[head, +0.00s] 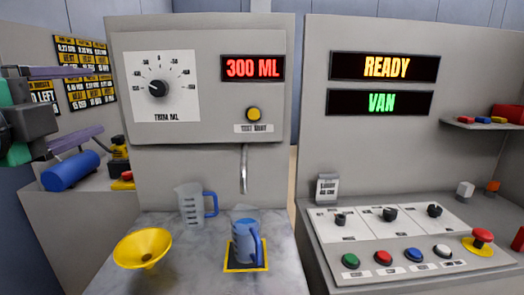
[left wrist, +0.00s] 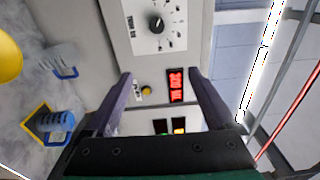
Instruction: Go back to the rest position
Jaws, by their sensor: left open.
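My left gripper (head: 104,100) is at the left of the head view, raised in front of the side panel. Its two purple-grey fingers are apart with nothing between them. In the left wrist view the gripper (left wrist: 158,75) is also open and empty, facing the dispenser front (left wrist: 205,30). My right gripper is in neither view. A jug with blue contents (head: 244,240) stands on a yellow-edged dark pad (head: 246,268) below the spout (head: 243,168). A clear jug with a blue handle (head: 192,207) stands behind it to the left.
A yellow funnel (head: 143,248) sits at the front left of the marble counter (head: 195,275). The display (head: 253,68) reads 300 ML; others read READY (head: 386,67) and VAN (head: 381,103). A blue cylinder (head: 70,171) lies on the left ledge. A button console (head: 415,240) is at right.

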